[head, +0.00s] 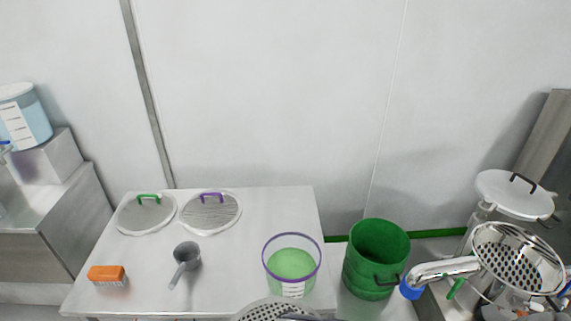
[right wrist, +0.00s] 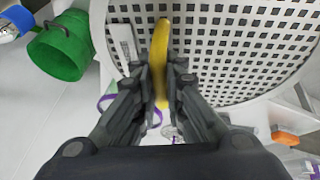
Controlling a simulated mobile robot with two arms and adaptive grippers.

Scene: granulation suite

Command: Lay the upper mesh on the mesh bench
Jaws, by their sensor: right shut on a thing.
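The upper mesh is a round plate with large square holes (right wrist: 225,45) and a yellow handle (right wrist: 161,40). My right gripper (right wrist: 160,85) is shut on that handle in the right wrist view. In the head view part of the mesh (head: 262,309) shows at the bottom edge, in front of the bench; the rest is cut off. The mesh bench (head: 225,265) is a white table. A green-handled mesh (head: 146,214) and a purple-handled mesh (head: 211,213) lie along its back. My left gripper is not in view.
On the bench are an orange brush (head: 107,275), a grey scoop (head: 186,258) and a purple-rimmed tub of green powder (head: 291,265). A green bucket (head: 376,259) stands right of it. A shiny perforated metal bowl (head: 519,257) is at far right. The bench's middle has free room.

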